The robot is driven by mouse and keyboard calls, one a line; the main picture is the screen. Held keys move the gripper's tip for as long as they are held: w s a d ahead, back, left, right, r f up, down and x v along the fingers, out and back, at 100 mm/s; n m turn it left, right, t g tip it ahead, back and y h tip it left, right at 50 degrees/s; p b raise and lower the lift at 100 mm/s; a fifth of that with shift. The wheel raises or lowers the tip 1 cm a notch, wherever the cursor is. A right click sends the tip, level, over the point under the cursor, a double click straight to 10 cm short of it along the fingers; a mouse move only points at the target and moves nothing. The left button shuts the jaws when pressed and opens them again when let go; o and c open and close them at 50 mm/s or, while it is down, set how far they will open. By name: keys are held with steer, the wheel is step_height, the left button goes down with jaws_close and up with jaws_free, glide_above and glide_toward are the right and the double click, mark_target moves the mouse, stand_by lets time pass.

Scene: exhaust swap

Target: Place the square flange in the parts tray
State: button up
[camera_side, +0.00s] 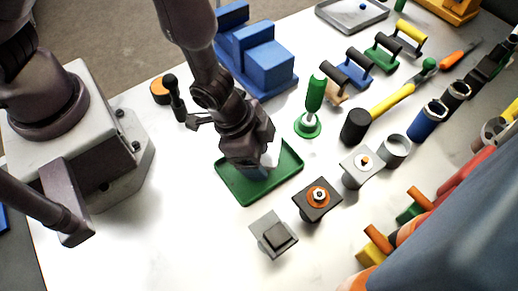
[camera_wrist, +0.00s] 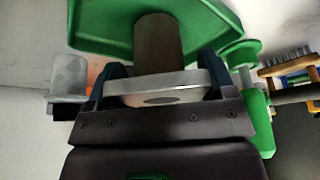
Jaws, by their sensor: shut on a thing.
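My gripper (camera_side: 255,160) is over the green tray (camera_side: 233,190) in the side view, pointing down. In the wrist view my gripper (camera_wrist: 160,82) has its dark blue fingers shut on a light grey flange plate (camera_wrist: 145,88), which I take to be the square flange. A dark round tube (camera_wrist: 158,42) stands out from the plate towards the green tray (camera_wrist: 88,28). In the side view the held piece is mostly hidden by my gripper. I cannot tell whether it touches the tray floor.

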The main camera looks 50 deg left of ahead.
steer(key=shift+f, duration=0.15)
steer(key=shift+f, duration=0.15)
steer(key=o, duration=1.2)
steer(key=shift+r, duration=0.4)
steer(key=v, duration=1.1)
steer(key=shift+s+a+r, duration=0.1)
steer(key=shift+r, duration=0.05)
